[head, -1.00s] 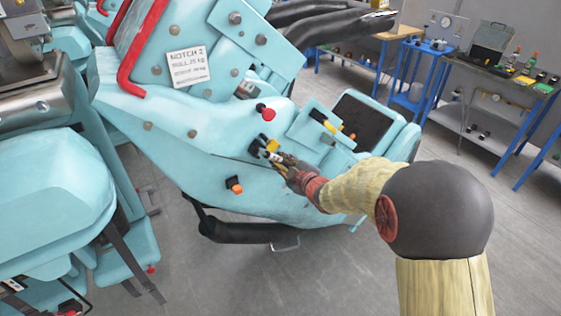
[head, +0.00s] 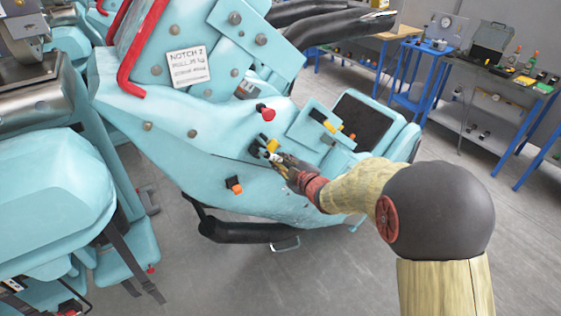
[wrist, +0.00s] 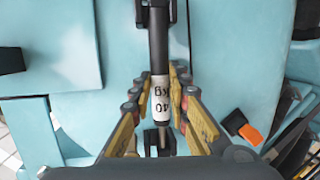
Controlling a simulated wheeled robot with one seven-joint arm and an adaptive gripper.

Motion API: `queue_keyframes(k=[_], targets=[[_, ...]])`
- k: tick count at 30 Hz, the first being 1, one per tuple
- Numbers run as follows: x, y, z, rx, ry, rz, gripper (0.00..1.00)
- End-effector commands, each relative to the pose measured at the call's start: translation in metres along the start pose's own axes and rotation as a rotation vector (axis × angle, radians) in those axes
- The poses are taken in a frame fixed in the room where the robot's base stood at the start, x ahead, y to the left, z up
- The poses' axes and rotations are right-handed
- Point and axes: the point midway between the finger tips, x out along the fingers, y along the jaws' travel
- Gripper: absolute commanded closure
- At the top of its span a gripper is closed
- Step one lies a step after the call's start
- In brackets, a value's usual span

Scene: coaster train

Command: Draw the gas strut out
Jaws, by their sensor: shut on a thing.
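The gas strut (wrist: 158,50) is a dark cylinder with a white printed label (wrist: 161,95), running down the middle of the wrist view. Its upper end meets a dark bracket on the pale blue car body, and its thin lower end reaches a small dark fitting (wrist: 159,141). My gripper (wrist: 160,97) is shut on the strut around the label, with yellow-and-dark fingers on both sides. In the head view my gripper (head: 277,161) is at the car's side, and the strut is small and mostly hidden by the fingers.
A red knob (head: 265,112) sits above my gripper and an orange clip (head: 234,185) below left. A yellow-and-black part (head: 325,122) is to the upper right. A notice plate (head: 188,66) is on the body. Blue benches (head: 480,72) stand at the back right; grey floor lies between.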

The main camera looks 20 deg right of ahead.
Motion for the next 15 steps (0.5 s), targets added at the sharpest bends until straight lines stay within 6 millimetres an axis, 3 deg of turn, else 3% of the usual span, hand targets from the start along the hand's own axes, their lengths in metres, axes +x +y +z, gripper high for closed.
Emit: queue_keyframes(k=[15], targets=[[-0.018,-0.003,0.004,0.000,-0.001,-0.001,1.00]])
